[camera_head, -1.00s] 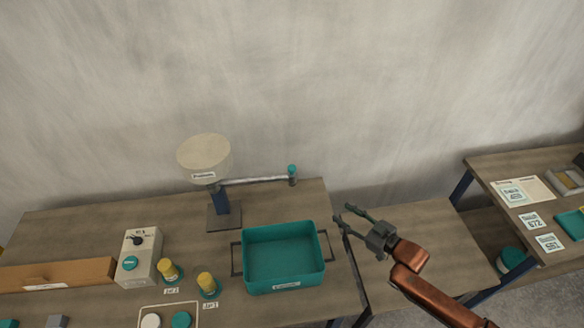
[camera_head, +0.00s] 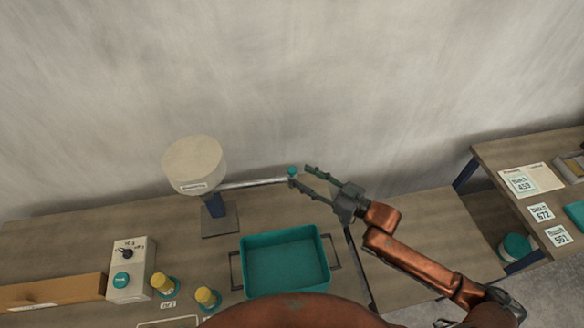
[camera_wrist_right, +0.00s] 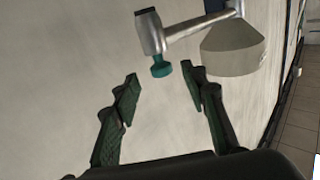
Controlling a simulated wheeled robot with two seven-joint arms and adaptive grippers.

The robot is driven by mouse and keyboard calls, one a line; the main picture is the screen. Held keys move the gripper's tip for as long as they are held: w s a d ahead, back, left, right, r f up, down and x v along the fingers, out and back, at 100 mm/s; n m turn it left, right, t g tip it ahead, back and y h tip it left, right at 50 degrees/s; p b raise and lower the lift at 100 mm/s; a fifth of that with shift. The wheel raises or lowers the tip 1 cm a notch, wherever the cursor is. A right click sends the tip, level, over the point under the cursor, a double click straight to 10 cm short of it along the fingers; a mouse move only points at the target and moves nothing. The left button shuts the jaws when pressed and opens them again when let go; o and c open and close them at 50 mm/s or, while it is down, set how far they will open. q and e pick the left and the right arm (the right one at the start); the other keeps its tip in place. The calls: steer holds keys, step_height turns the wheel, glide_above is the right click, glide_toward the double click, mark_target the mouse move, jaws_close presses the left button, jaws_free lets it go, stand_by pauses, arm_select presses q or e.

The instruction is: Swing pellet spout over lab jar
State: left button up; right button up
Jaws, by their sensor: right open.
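The pellet dispenser has a cream hopper (camera_head: 194,165) on a post, and a grey spout arm (camera_head: 253,183) reaches right from it. The spout's end carries a teal knob (camera_head: 291,171). My right gripper (camera_head: 300,176) is open at the spout's end in the head view. In the right wrist view the teal knob (camera_wrist_right: 161,68) lies ahead of the open fingers (camera_wrist_right: 160,85), with a gap between. Two yellow-topped lab jars, one left (camera_head: 164,285) and one right (camera_head: 207,298), stand at the front of the table. My left gripper is not in view.
A teal bin (camera_head: 285,266) with side handles stands below the spout arm. A control box (camera_head: 131,270) with a dial and a long brown box (camera_head: 50,291) are at left. A side table (camera_head: 420,235) is clear. Another table at right holds labelled cards (camera_head: 541,212).

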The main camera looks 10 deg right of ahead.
mark_target(294, 174)
steer(key=x, duration=0.4)
steer(key=shift+w+a, duration=0.25)
steer(key=shift+a, duration=0.05)
steer(key=shift+w+a, duration=0.3)
steer(key=shift+a, duration=0.05)
steer(key=c, duration=0.7)
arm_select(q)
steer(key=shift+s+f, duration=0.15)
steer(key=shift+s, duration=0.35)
arm_select(e)
jaws_close()
